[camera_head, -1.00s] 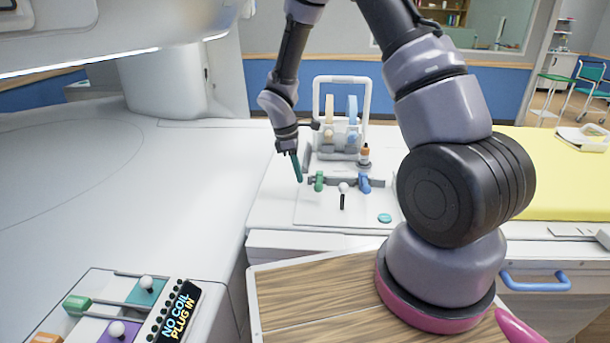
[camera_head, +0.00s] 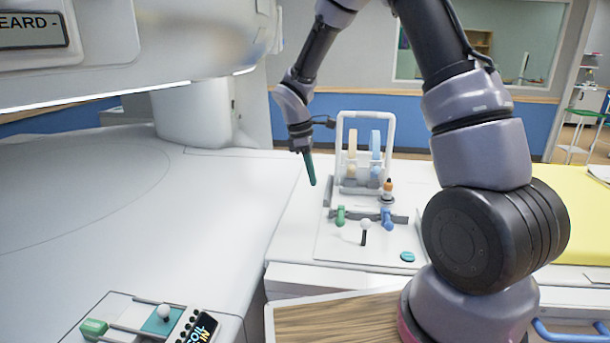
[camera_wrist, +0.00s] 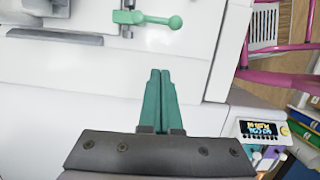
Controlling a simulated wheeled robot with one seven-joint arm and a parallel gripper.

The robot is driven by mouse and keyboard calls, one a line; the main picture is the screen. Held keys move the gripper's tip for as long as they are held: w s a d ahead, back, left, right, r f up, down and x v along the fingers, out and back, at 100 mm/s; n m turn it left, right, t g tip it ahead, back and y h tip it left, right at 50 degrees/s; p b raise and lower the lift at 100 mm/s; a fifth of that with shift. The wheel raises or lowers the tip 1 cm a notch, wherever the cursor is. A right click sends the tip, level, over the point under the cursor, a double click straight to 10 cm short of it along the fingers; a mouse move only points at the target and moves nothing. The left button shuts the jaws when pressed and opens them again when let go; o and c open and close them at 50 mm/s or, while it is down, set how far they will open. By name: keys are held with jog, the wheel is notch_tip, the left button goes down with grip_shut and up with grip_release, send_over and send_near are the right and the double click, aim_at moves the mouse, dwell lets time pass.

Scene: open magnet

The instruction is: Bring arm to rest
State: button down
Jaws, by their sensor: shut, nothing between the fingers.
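My gripper (camera_head: 311,168) hangs from my arm above the white table, left of the white rack, with its teal fingers pointing down. In the wrist view the two teal fingers (camera_wrist: 158,100) lie side by side, shut and empty. The green lever (camera_head: 340,215) stands on the panel below and right of the fingertips; it also shows ahead of the fingers in the wrist view (camera_wrist: 147,19). The gripper is apart from everything on the table.
A white rack (camera_head: 391,132) holds paddle-shaped pieces. A control box (camera_head: 135,322) with a display sits lower left. The broad white surface (camera_head: 90,210) at left is clear.

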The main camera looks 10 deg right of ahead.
jog(key=s+d+r+m+t+y, duration=0.1)
jog(key=s+d+r+m, duration=0.25)
jog(key=r, duration=0.45)
jog(key=s+d+r+m+t+y, duration=0.1)
jog(key=s+d+r+m+t, duration=0.15)
jog(key=s+r+m, duration=0.4)
jog(key=s+d+r+m+t+y, duration=0.2)
jog(key=s+d+r+m+t, duration=0.2)
jog(key=s+r+m, duration=0.5)
jog(key=s+r, duration=0.3)
jog(key=shift+s+y, duration=0.25)
jog(key=shift+y, duration=0.05)
jog(key=shift+w+r, duration=0.1)
